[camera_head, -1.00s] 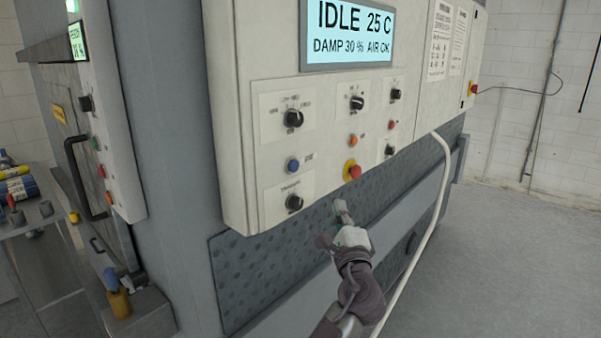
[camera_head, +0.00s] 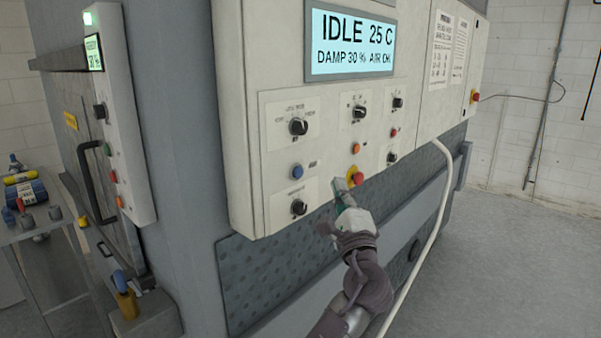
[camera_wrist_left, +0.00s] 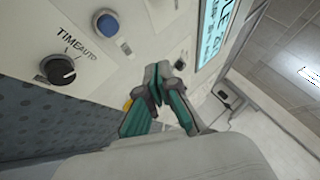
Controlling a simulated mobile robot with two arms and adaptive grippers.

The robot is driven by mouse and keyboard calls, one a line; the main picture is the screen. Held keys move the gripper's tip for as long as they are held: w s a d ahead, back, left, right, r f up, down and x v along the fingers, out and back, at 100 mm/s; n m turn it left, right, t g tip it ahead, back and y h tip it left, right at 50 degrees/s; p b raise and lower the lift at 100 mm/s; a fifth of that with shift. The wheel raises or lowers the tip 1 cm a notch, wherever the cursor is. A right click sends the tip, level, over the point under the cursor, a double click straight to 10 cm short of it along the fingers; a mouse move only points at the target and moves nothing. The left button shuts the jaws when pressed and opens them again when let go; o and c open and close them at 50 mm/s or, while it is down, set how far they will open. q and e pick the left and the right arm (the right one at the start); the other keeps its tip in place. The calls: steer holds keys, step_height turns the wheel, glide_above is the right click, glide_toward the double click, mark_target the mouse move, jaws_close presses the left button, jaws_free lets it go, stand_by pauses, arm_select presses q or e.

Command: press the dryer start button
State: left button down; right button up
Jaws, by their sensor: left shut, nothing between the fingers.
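The dryer's control panel (camera_head: 275,75) is cream, with a lit display (camera_head: 350,42) reading "IDLE 25 C". It carries a blue button (camera_head: 297,171), an orange button (camera_head: 356,149), a small red button (camera_head: 394,132) and a red mushroom button (camera_head: 358,179) on yellow. The button labels are too small to read. My left gripper (camera_head: 339,183) is shut and empty, at the panel's lower edge, just left of the mushroom button and right of and below the blue one. In the left wrist view, the closed fingertips (camera_wrist_left: 166,70) are apart from the blue button (camera_wrist_left: 107,21).
Several black knobs surround the buttons, including one (camera_head: 298,208) below the blue button. A white hose (camera_head: 440,190) runs down at the right. A second machine panel (camera_head: 118,150) and a table with bottles (camera_head: 25,190) stand at the left. Floor at the right is clear.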

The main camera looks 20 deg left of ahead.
mark_target(298, 172)
arm_select(q)
steer(key=w+a, duration=0.2)
steer(key=a, duration=0.5)
steer(key=shift+w, duration=0.25)
steer(key=shift+d, duration=0.1)
stand_by(0.9)
steer(key=shift+w+a, duration=0.1)
steer(key=shift+a, duration=0.35)
steer(key=shift+w+a, duration=0.2)
steer(key=shift+a, duration=0.25)
stand_by(0.7)
steer(key=shift+d, duration=0.1)
steer(key=shift+s+d, duration=0.35)
steer(key=shift+d, duration=0.4)
